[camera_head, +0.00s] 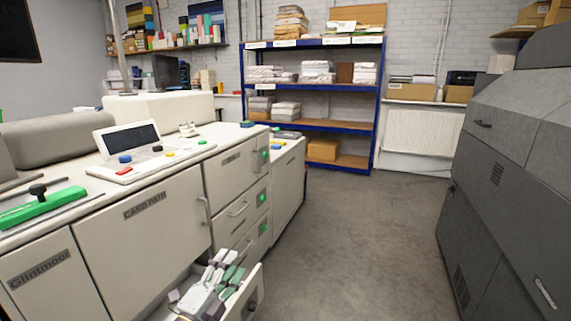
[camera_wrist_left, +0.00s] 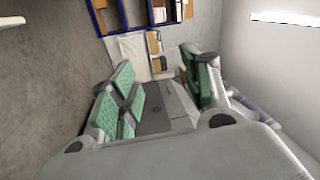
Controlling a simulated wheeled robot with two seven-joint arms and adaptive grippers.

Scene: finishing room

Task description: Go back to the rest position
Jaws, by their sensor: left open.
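My left gripper (camera_head: 226,264) is low in the head view, in front of the pale machine's lower front. Its pale fingers carry green pads. In the left wrist view the left gripper (camera_wrist_left: 160,88) shows its green-padded fingers spread well apart. Nothing is held between them; only the far background shows in the gap. My right gripper is not in either view.
A long pale machine (camera_head: 150,215) with doors, drawers and a small screen (camera_head: 128,138) runs along the left. A dark grey cabinet (camera_head: 510,170) stands at the right. Blue-framed shelving (camera_head: 312,126) is at the back. Bare grey floor (camera_head: 350,240) lies between them.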

